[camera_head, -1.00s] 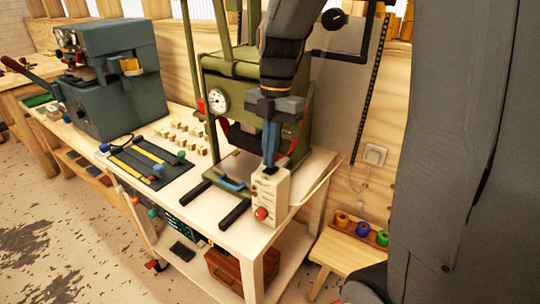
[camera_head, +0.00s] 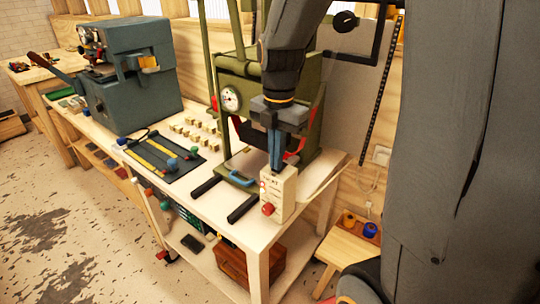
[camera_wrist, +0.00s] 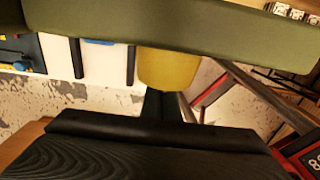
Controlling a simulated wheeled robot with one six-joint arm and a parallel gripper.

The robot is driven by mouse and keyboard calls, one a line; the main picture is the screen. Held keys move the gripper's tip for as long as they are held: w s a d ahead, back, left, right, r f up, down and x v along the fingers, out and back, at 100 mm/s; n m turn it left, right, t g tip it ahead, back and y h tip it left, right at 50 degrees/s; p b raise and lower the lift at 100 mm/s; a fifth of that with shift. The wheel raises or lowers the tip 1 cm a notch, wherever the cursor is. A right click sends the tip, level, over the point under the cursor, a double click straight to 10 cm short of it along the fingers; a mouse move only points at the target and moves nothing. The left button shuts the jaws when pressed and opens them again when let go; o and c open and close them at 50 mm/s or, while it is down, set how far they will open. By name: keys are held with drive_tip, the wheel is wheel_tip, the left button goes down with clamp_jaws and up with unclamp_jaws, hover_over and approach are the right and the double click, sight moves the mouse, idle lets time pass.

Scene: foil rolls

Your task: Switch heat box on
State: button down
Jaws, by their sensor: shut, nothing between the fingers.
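The heat box is a small cream box (camera_head: 283,196) on the front right corner of the white table in the head view. It has a red round knob (camera_head: 268,209) low on its front and a small reddish mark higher up. A dark part sits on its top. My gripper (camera_head: 276,167) points down with its bluish fingers closed and empty, its tips at or just above the box top. I cannot tell whether they touch.
A green press (camera_head: 236,72) with a gauge stands close behind my gripper. Left of it are small blocks (camera_head: 190,132), a dark mat (camera_head: 158,160) and a grey-blue machine (camera_head: 135,90). A small wooden bench (camera_head: 345,250) stands at the right. Floor is open at the left.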

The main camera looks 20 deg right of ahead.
drive_tip(key=shift+s+f, duration=0.25)
drive_tip(key=shift+f, duration=0.25)
drive_tip(key=shift+d, duration=0.1)
drive_tip(key=shift+w+d+r, duration=0.15)
drive_tip(key=shift+w+d, duration=0.25)
drive_tip(key=shift+d, duration=0.1)
drive_tip(key=shift+d+r+p, duration=0.1)
drive_tip(key=shift+p, duration=0.3)
drive_tip(key=shift+d+r, duration=0.1)
drive_tip(key=shift+r, duration=0.1)
drive_tip(key=r+p, duration=0.4)
drive_tip(key=shift+w+a, duration=0.1)
drive_tip(key=shift+a, duration=0.15)
wheel_tip(320, 180, up, 10)
drive_tip(key=b, duration=0.2)
drive_tip(key=shift+w, duration=0.1)
